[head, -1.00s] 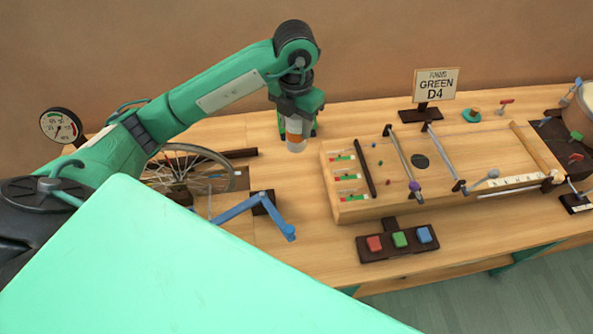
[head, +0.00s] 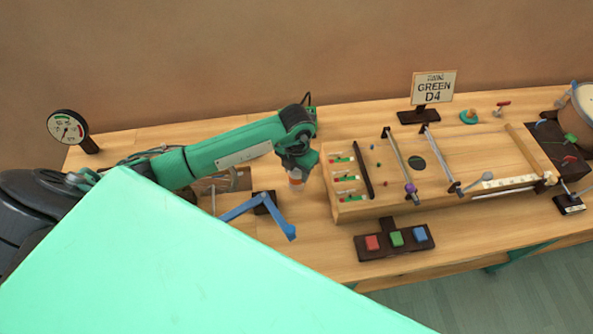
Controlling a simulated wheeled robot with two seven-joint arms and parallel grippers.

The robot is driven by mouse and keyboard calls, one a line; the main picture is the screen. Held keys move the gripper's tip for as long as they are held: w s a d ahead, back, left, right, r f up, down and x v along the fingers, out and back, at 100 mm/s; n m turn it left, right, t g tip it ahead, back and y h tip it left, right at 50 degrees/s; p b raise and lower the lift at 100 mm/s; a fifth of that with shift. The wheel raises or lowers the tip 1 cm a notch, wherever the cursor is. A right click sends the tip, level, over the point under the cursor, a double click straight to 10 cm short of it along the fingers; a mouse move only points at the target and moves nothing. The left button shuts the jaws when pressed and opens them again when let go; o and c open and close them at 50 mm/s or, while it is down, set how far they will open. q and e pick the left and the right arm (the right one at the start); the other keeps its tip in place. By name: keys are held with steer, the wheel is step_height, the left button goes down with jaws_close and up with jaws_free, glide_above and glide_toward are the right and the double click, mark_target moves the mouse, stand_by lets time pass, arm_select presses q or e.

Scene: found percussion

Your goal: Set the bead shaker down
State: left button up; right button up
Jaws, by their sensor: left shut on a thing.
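The bead shaker (head: 296,181) is a small cylinder with an orange band and a pale lower end. It hangs upright below my left gripper (head: 297,168), which is shut on its upper part. The shaker is just left of the wooden instrument board and behind the blue crank; I cannot tell whether its bottom touches the table (head: 300,236). My left arm hides part of the table behind it. My right gripper is not in view.
The wooden board (head: 375,208) with bars and sliders is close on the right. A block with red, green and blue buttons (head: 395,241) lies nearer. A sign (head: 433,88) and a dial gauge (head: 67,128) stand behind.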

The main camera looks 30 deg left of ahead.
arm_select(q)
steer(key=shift+f, duration=0.9)
steer(key=o, duration=1)
steer(key=shift+o, duration=0.2)
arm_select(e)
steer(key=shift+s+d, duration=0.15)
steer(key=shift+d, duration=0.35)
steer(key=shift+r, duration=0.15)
arm_select(q)
step_height(320, 180, up, 11)
steer(key=b, duration=0.3)
steer(key=shift+r, duration=0.65)
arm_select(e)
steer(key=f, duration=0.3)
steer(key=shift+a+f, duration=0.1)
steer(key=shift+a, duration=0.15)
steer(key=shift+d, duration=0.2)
